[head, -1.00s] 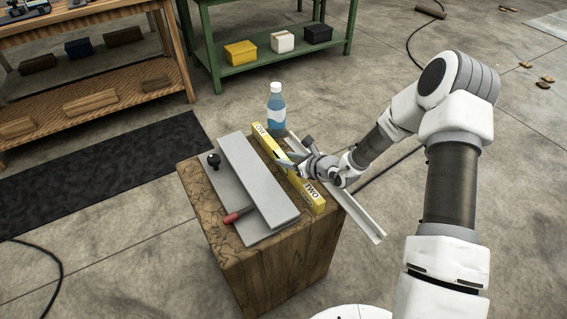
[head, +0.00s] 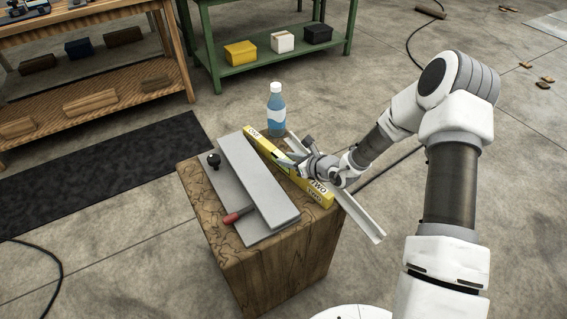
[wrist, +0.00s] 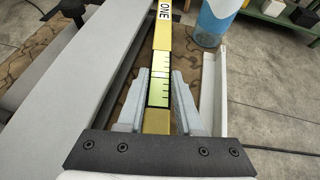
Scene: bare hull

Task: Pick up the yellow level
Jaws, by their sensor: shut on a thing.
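The yellow level (head: 318,187) is a long bar with black lettering, on or just above the wooden block (head: 290,255); I cannot tell whether it touches. It lies between the grey flat plate and the light metal channel. My gripper (head: 284,161) is shut on the level near its middle. In the wrist view the level (wrist: 163,38) runs between the two fingers of my gripper (wrist: 159,80), with its greenish vial window between them. The part of the level under my wrist is hidden in the head view.
A grey plate (head: 258,178) lies left of the level, with a black knob (head: 214,160) and a red handle (head: 238,216) beside it. A metal channel (head: 362,219) lies right, overhanging the block. A blue bottle (head: 276,112) stands at the back.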

